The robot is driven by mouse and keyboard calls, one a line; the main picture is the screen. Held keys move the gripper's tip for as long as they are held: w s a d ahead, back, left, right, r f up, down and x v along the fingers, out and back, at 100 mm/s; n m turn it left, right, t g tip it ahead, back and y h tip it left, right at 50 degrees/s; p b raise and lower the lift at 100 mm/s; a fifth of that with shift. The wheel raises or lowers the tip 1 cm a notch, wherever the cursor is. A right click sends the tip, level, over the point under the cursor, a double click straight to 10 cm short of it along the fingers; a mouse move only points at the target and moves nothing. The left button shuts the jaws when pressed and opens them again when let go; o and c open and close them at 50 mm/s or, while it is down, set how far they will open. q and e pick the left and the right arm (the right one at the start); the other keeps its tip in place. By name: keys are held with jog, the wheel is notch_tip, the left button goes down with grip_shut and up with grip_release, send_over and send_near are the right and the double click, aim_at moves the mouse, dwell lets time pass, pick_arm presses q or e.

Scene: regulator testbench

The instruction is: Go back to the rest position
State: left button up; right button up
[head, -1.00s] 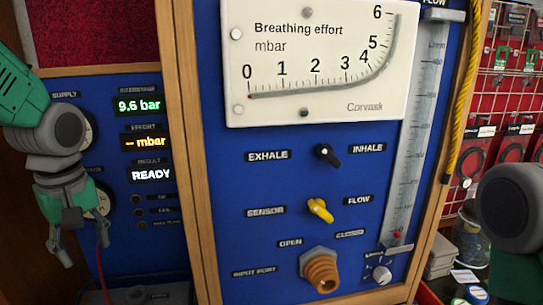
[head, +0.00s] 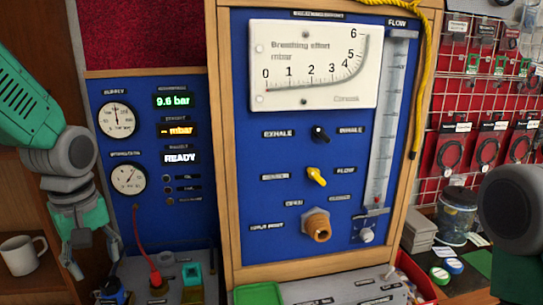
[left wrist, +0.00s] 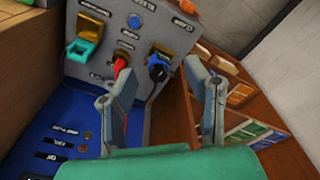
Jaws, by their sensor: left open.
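My left gripper (head: 92,258) hangs at the lower left of the head view, in front of the left edge of the blue test panel (head: 181,225). Its fingers point down and stand apart, with nothing between them. In the left wrist view the two fingers (left wrist: 168,95) are spread, above the grey bench unit (left wrist: 108,55) with its coloured connectors. A dark part of my right arm shows at the right edge of the head view, but its gripper is out of view.
A white mug (head: 20,256) stands on a shelf at the lower left. A red hose (head: 142,245) runs down to a connector on the bench unit. A green tray (head: 258,294) lies in front of the panel. A glass jar (head: 456,216) stands at the right.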

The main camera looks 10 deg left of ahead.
pick_arm(q)
jog(key=s+d+f+m, duration=0.2)
jog(key=s+f+m, duration=0.1)
jog(key=f, duration=0.7)
jog(key=s+d+f+m, duration=0.2)
jog(key=s+f, duration=0.2)
jog(key=f, duration=0.7)
jog(key=s+d+f+m+h, duration=0.1)
jog(key=s+f+m, duration=0.2)
jog(key=s+f, duration=0.4)
jog(key=s+d+f+m, duration=0.1)
jog(key=s+f+m, duration=0.3)
jog(key=s, duration=0.6)
jog(key=w+f+b, duration=0.1)
jog(key=f+b, duration=0.8)
jog(key=w+d+f+b, duration=0.1)
jog(key=w+f+b, duration=0.1)
jog(key=f+b, duration=0.7)
jog(key=shift+w+d+f, duration=0.15)
jog(key=shift+w+d, duration=0.1)
pick_arm(e)
notch_tip(320, 180, down, 18)
jog(key=shift+w+f, duration=0.15)
jog(key=shift+w, duration=0.25)
pick_arm(q)
jog(key=shift+w, duration=0.1)
